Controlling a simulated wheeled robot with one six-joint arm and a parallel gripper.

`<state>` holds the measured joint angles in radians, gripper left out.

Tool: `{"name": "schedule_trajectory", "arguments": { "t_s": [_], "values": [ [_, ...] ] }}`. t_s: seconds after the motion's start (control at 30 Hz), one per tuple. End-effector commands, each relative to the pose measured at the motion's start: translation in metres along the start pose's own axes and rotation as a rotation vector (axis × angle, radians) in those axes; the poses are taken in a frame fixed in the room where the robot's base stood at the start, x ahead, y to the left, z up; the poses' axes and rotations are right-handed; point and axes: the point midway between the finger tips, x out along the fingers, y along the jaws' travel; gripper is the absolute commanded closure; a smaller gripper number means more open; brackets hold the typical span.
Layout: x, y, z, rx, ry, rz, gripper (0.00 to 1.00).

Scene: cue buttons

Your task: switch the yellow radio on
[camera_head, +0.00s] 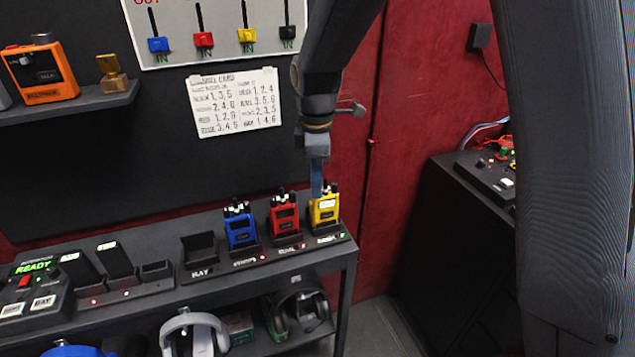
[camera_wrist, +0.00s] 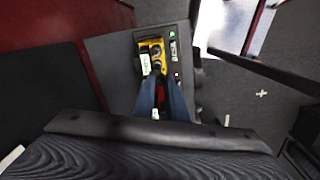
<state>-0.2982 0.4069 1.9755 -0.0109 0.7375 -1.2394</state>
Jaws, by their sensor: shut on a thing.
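The yellow radio (camera_head: 325,209) stands upright at the right end of the row of docks, with a lit pale screen. A small green light (camera_head: 342,234) glows on its dock label. My gripper (camera_head: 317,188) reaches down from above to the left part of the radio's top and is shut on it. In the wrist view the yellow radio (camera_wrist: 148,43) shows its dark top knobs just beyond the fingertips of my gripper (camera_wrist: 160,80). The exact part between the fingers is hidden.
The red radio (camera_head: 285,219) stands close on the left, then the blue radio (camera_head: 240,229), both with red lights at their docks. An empty dock (camera_head: 199,249) is further left. A door handle (camera_head: 352,109) juts out behind my wrist. Headphones (camera_head: 194,335) sit on the lower shelf.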

Motion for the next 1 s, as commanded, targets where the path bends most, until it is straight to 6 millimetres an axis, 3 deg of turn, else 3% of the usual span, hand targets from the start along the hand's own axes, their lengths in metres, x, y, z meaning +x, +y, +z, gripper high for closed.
{"name": "schedule_trajectory", "arguments": {
  "t_s": [0.2, 0.23, 0.33, 0.67, 1.0],
  "values": [
    [0.000, 0.000, 0.000, -0.001, 0.000, 0.001, 1.00],
    [0.000, 0.000, 0.000, -0.001, 0.000, 0.001, 0.85],
    [0.000, 0.000, 0.000, -0.001, 0.000, 0.001, 0.69],
    [-0.003, 0.001, 0.000, -0.001, 0.001, 0.002, 0.69],
    [-0.049, 0.002, 0.000, -0.001, 0.002, 0.005, 0.69]
  ]
}}
